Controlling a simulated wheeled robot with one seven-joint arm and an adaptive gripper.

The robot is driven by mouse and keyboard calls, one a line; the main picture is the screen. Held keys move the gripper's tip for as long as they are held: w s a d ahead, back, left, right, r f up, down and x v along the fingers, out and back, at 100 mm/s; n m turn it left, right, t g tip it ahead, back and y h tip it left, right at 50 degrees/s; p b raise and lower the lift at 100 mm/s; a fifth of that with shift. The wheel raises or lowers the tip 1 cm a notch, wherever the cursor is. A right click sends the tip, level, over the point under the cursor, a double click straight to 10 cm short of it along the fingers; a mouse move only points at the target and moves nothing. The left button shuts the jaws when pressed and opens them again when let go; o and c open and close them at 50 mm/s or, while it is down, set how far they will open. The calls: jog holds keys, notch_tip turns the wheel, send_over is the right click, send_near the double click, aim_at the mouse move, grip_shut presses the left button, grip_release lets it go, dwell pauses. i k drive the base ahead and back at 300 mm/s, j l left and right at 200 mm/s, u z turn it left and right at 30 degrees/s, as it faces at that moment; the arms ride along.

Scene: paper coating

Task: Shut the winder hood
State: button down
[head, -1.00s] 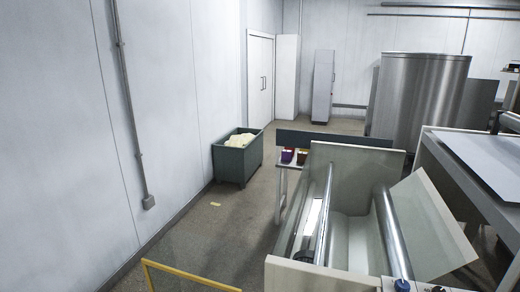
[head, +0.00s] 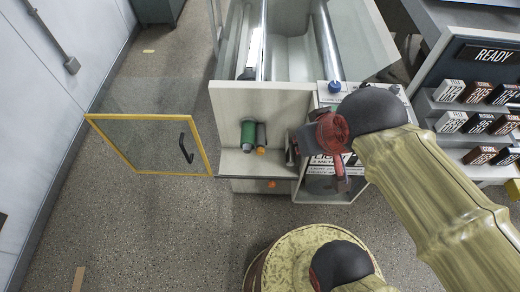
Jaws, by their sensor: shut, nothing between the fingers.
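A clear panel in a yellow frame, apparently the winder hood (head: 150,145), stands swung out to the left of the machine in the head view. A black handle (head: 186,148) is on its right part. The right side of the frame is close to the machine's left side. My gripper (head: 338,176), dark with red parts, is shut and empty in front of the machine's right front. It is well to the right of the handle and apart from it. My arm hides part of the machine there.
The winder machine (head: 228,102) has a metal roller (head: 328,42) and a front shelf with a green cylinder (head: 248,136). A rack of labelled boxes (head: 478,122) and a READY screen (head: 490,54) stand at right. The floor (head: 165,230) in front of the panel is clear.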

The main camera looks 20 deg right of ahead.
aim_at(89, 118)
jog(key=i+j+u, duration=0.35)
jog(key=i+j, duration=0.3)
jog(key=i+j+u, duration=0.3)
jog(key=i+j, duration=0.35)
jog(key=i, duration=0.1)
